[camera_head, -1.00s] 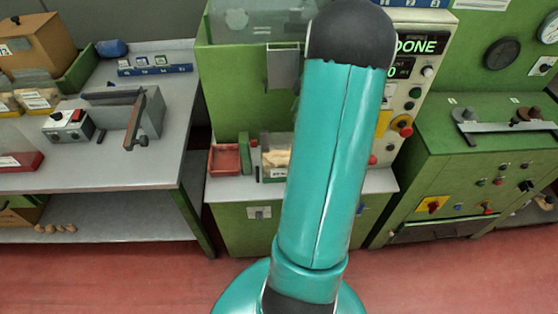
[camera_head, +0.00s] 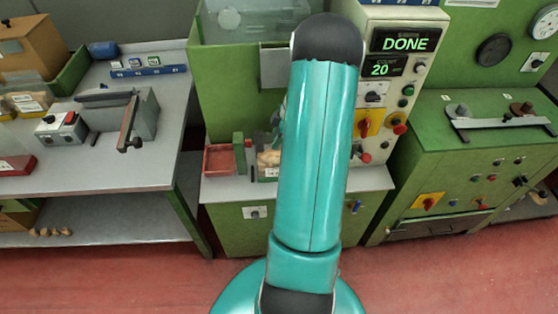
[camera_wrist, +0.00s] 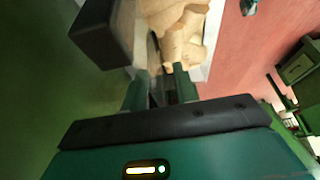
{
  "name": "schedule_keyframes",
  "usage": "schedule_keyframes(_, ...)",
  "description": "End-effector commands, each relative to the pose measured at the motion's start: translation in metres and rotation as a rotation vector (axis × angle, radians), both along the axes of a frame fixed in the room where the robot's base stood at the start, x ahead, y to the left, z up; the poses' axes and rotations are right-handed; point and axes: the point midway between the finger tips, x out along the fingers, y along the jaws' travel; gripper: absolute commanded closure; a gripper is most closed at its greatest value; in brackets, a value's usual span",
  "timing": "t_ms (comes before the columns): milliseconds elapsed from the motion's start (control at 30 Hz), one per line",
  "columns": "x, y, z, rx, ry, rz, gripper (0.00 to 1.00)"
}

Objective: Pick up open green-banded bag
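The clear bag of corks (camera_head: 268,160) stands on the ledge of the green machine, just left of my arm in the head view. Its right part is hidden behind my arm, and its green band is hard to make out. In the wrist view the pale corks (camera_wrist: 185,30) fill the top middle, just beyond the fingertips. My gripper (camera_wrist: 160,85) has its two fingers apart, pointing at the near side of the bag. A thin greyish edge shows between the fingers; I cannot tell whether they touch it.
A red tray (camera_head: 219,160) and a green upright block (camera_head: 239,152) stand left of the bag. A dark block (camera_wrist: 102,32) is close to my gripper in the wrist view. The control panel (camera_head: 400,70) reads DONE and 20. A workbench (camera_head: 120,172) is at left; red floor is clear in front.

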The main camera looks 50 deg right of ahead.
Motion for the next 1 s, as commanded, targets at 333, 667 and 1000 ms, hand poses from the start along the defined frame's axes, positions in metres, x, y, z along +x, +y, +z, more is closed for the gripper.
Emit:
schedule_keyframes(333,-0.0001,-0.0004,-0.0002,-0.001,-0.001,0.001,0.71)
schedule_keyframes(667,-0.0003,-0.0004,-0.0042,0.0,0.0,0.001,0.71)
schedule_keyframes(1000,-0.0002,-0.0005,-0.0043,-0.001,-0.001,0.001,0.87)
